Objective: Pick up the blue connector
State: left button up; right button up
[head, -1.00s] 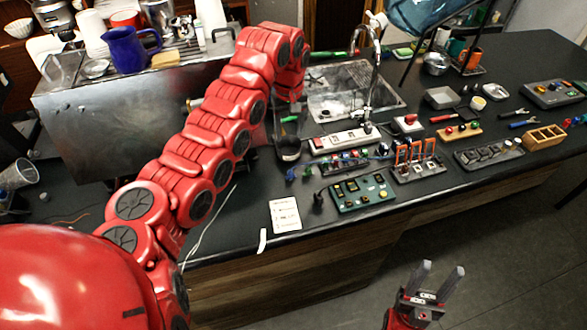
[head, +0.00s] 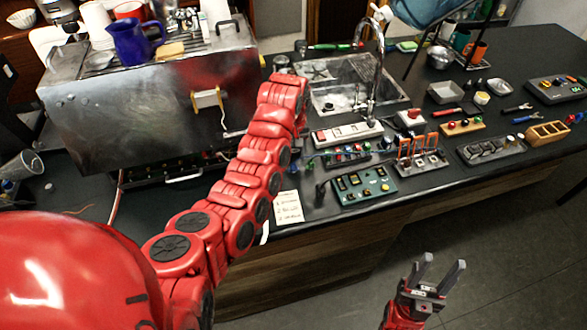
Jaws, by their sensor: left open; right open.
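A small blue connector (head: 294,167) lies on the dark counter, left of the green control panel, close beside my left forearm. It is small and partly crowded by the arm, so its shape is hard to tell. My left gripper (head: 299,143) hangs at the end of the red arm just behind the connector; its fingers are mostly hidden by the arm and hold nothing that shows. My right gripper (head: 438,273) is open and empty, low over the floor in front of the counter.
A small green part (head: 310,164) lies right of the connector. A green panel (head: 362,186), a white power strip (head: 347,134) and a paper note (head: 288,207) are near. The steel brewer (head: 150,110) stands left, a sink (head: 345,93) behind. Tools and trays fill the right.

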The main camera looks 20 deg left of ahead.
aim_at(293, 164)
pick_arm(q)
jog(key=shift+s+f+p, duration=0.25)
jog(key=shift+f+p, duration=0.15)
jog(key=shift+p, duration=0.6)
notch_tip(293, 164, down, 2)
jog(key=shift+f+p, duration=0.15)
jog(key=shift+p, duration=0.15)
jog(key=shift+w+f, duration=0.1)
jog(key=shift+f, duration=0.25)
grip_shut()
jog(key=shift+r, duration=0.1)
